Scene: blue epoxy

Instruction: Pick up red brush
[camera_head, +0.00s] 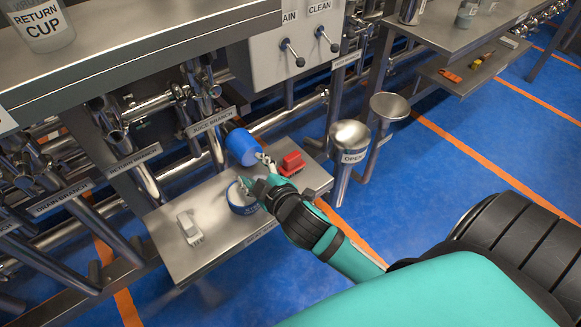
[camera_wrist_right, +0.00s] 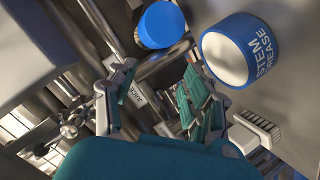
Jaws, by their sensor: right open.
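The red brush (camera_head: 291,164) lies on the low metal shelf (camera_head: 215,215) in the head view, at the shelf's right part. I do not see it in the right wrist view. My right gripper (camera_head: 254,172) is open and empty, just left of the red brush and above the shelf. Its two fingers also show spread apart in the right wrist view (camera_wrist_right: 158,82). My left gripper is not in view.
A blue-and-white grease tin (camera_head: 243,198) sits close below my right gripper; it shows in the wrist view (camera_wrist_right: 262,58). A blue cylinder (camera_head: 241,147) is just behind. A pale grey brush (camera_head: 188,229) lies left. Funnels (camera_head: 349,138) and pipes stand around.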

